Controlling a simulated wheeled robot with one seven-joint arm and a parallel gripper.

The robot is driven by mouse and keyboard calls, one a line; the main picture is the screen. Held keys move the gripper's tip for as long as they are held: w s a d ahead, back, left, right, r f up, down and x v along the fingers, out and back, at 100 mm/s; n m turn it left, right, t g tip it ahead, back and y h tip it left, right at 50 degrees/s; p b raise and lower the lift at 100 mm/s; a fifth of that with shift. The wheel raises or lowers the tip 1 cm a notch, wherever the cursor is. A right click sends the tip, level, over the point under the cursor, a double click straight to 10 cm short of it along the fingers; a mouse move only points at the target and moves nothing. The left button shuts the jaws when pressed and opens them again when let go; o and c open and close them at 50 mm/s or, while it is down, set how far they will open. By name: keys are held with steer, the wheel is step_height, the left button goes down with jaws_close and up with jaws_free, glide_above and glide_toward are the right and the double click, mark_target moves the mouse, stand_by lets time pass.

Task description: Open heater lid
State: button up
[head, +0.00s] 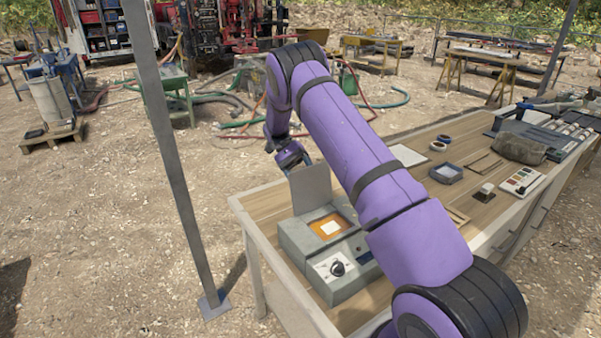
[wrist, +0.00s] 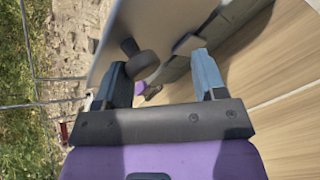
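The heater (head: 345,262) is a grey box with a dark dial on its front, standing on the near left of the wooden table. Its lid (head: 311,187) stands up, close to upright, at the back edge, and the orange inside with a white square shows. My gripper (head: 294,156) is just behind the top of the lid, partly hidden. In the wrist view my gripper (wrist: 160,75) has its two blue fingers well apart. The lid's grey panel (wrist: 165,25) fills the top, with a dark round knob (wrist: 142,66) between the fingers; contact cannot be told.
A metal pole (head: 172,150) stands left of the table. Open gravel lies to the left.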

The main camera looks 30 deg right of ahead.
mark_target(308, 172)
steer(key=shift+d+r, duration=0.1)
steer(key=shift+r, duration=0.05)
stand_by(0.5)
steer(key=r, duration=0.1)
steer(key=s+r, duration=0.1)
steer(key=r, duration=0.1)
steer(key=shift+r, duration=0.3)
steer(key=s+a+r, duration=0.1)
steer(key=s+a, duration=0.2)
steer(key=s, duration=1.1)
steer(key=shift+s+a, duration=0.25)
steer(key=shift+a, duration=0.1)
steer(key=shift+r, duration=0.25)
